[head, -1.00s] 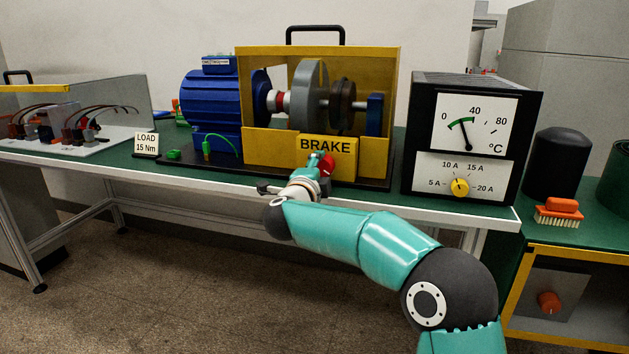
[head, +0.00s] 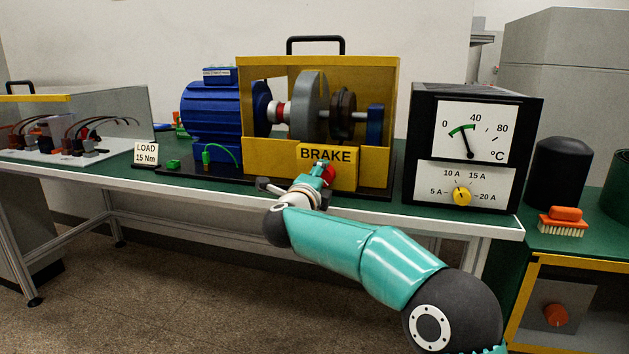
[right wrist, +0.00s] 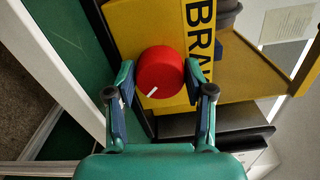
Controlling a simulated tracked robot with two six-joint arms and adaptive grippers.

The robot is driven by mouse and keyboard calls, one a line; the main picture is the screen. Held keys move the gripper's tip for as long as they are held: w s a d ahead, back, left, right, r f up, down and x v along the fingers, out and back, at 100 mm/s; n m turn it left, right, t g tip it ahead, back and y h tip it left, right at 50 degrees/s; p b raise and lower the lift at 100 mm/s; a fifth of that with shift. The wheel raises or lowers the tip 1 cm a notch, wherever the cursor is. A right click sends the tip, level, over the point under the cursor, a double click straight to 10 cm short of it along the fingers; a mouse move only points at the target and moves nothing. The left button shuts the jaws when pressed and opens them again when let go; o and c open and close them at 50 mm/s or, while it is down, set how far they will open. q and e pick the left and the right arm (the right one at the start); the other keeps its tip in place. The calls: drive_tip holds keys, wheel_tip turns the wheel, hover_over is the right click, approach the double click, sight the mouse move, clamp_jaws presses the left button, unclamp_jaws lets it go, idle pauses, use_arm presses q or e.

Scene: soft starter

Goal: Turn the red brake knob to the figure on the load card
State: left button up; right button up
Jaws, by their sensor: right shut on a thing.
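The red brake knob (head: 330,174) sits on the front of the yellow housing, just under the BRAKE label (head: 327,154). My right gripper (head: 325,171) is shut on the knob. In the right wrist view the knob (right wrist: 160,70) lies between the two fingertips (right wrist: 160,80), one on each side. A white line on the knob's face points to the lower left of that picture. I see no scale around the knob. The load card (head: 146,153) stands on the bench left of the motor and reads LOAD 15 Nm. My left gripper is not in view.
A blue motor (head: 212,112) adjoins the yellow housing (head: 270,160). A black meter box (head: 410,150) with a yellow selector knob (head: 461,196) stands to the right. An orange brush (head: 564,222) lies farther right. Wired parts (head: 85,135) stand at the left.

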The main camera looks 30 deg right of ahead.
drive_tip(key=o, duration=1.2)
drive_tip(key=shift+d, duration=0.4)
drive_tip(key=shift+c, duration=0.2)
drive_tip(key=shift+a, duration=0.2)
drive_tip(key=shift+f, duration=0.1)
drive_tip(key=shift+s+a, duration=0.1)
drive_tip(key=shift+a, duration=0.15)
drive_tip(key=v, duration=0.7)
drive_tip(key=shift+s+a, duration=0.15)
drive_tip(key=shift+s, duration=0.05)
